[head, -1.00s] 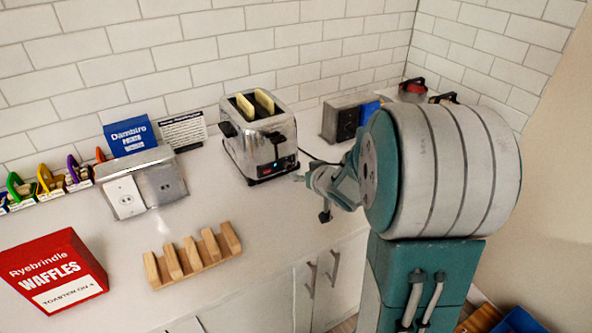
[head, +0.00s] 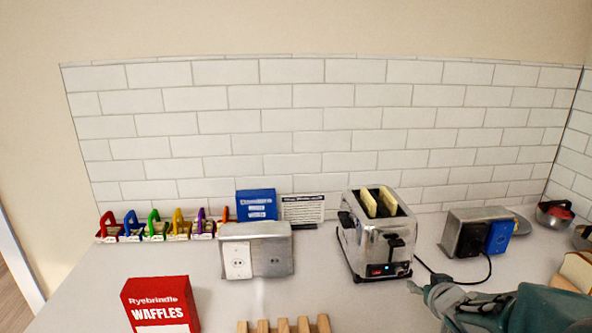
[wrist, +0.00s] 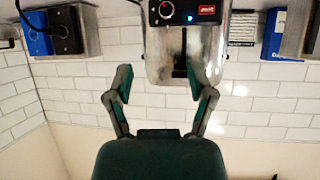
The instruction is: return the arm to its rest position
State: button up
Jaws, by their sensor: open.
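My gripper (wrist: 161,78) is open and empty in the wrist view, with its two fingers spread apart. In the head view my gripper (head: 436,292) shows at the lower right, in front of and to the right of the toaster; part of the arm is cut off by the frame edge. The chrome toaster (head: 366,240) stands upright on the counter with two pale slices (head: 378,203) in its slots. In the wrist view the toaster (wrist: 210,50) appears upside down beyond the fingers, with a blue light lit. I cannot tell the exact gap between them.
A metal outlet box with a blue cover (head: 500,236) stands right of the toaster, with a black cord to it. Counter (head: 325,290) is clear before the toaster.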

jog(key=s+a+r+g, duration=0.2)
jog(key=s+a+g, duration=0.1)
jog(key=s+a, duration=0.5)
jog(key=s+a+r+n+g+y, duration=0.1)
jog(key=s+a+r+g, duration=0.2)
jog(key=s+a, duration=0.5)
jog(key=s, duration=0.6)
jog(key=shift+s+a+r+g+y, duration=0.15)
jog(key=shift+a+r+g+y, duration=0.15)
jog(key=shift+a+g, duration=0.1)
